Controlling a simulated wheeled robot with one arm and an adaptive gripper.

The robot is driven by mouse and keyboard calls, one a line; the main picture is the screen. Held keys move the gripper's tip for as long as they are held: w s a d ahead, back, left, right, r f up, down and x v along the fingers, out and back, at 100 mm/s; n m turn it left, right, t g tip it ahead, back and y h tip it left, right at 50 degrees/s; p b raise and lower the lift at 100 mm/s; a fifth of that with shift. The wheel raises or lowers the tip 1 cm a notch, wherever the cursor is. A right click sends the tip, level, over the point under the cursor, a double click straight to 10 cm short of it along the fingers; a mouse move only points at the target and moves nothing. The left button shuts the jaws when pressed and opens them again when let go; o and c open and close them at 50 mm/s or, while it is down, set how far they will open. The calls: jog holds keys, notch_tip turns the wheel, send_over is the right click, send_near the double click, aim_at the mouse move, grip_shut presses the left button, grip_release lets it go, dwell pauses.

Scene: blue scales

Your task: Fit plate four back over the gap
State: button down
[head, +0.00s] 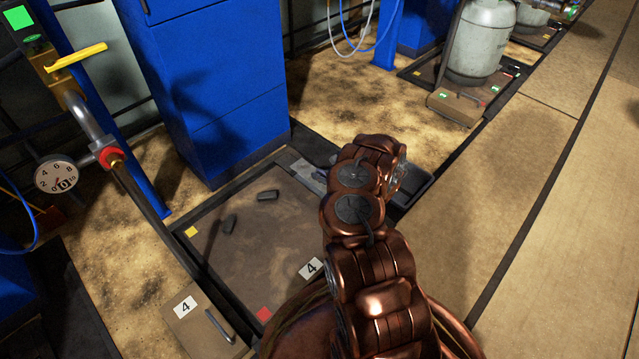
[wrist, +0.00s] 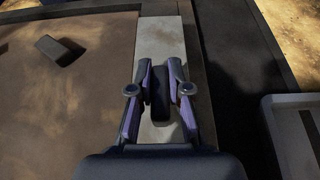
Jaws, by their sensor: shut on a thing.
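A tan plate (head: 200,328) marked 4, with a dark bar handle, lies at the lower left in the head view, beside the near corner of the scale's frame. I cannot tell whether it covers anything. A pale strip (wrist: 162,38), perhaps the floor of the gap, runs along the platform's edge. My gripper (wrist: 159,85) is over this strip, shut on a small dark block (wrist: 160,98). I cannot tell whether the block touches the strip. In the head view my arm hides the gripper's fingers.
The brown scale platform (head: 250,240) carries two loose dark blocks, one nearer (head: 229,224) and one farther (head: 267,195). A blue cabinet (head: 215,100) stands behind it. A pale tray-like panel (wrist: 290,130) is at the right of the wrist view. Open floor (head: 540,220) lies to the right.

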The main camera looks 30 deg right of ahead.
notch_tip(320, 180, down, 3)
jog(key=shift+f+b, duration=0.2)
jog(key=shift+b, duration=0.5)
jog(key=shift+r, duration=0.1)
jog(key=c, duration=1.1)
grip_release()
